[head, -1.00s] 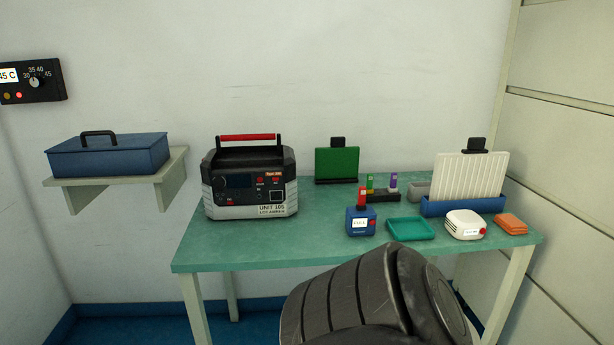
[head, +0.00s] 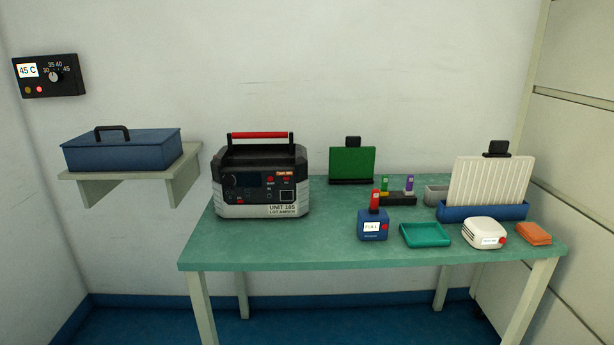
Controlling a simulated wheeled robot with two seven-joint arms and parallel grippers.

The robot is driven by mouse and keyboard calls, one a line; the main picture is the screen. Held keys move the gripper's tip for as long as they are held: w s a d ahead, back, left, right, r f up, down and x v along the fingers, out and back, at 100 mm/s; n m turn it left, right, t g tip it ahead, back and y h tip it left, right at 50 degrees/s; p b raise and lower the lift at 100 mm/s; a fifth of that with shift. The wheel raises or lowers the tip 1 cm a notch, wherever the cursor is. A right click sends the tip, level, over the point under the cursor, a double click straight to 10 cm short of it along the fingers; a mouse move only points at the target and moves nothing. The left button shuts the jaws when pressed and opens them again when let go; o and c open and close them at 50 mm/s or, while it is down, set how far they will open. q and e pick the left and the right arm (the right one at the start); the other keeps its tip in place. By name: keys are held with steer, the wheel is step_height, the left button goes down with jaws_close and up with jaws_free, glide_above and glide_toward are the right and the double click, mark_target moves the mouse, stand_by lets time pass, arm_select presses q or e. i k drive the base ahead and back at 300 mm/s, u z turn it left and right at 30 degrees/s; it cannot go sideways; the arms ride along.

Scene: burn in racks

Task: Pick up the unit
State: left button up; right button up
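The unit (head: 260,180) is a black and light grey box with a red-topped carry handle (head: 259,135). Its front label reads UNIT 105, with smaller print below. It stands upright at the left end of the green table (head: 330,245), with its front facing me. Neither of my grippers shows in the head view, and nothing is holding the unit.
On the table to the right are a blue block labelled FULL (head: 373,227), a teal tray (head: 425,235), a white device (head: 484,233), an orange block (head: 534,233) and a white ribbed panel (head: 490,182). A blue toolbox (head: 122,152) sits on a wall shelf at left.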

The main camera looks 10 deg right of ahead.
mark_target(240, 189)
steer(key=k, duration=0.55)
steer(key=u, duration=0.7)
steer(key=i, duration=0.55)
steer(key=u, duration=0.45)
steer(key=i, duration=1.05)
steer(key=z, duration=0.5)
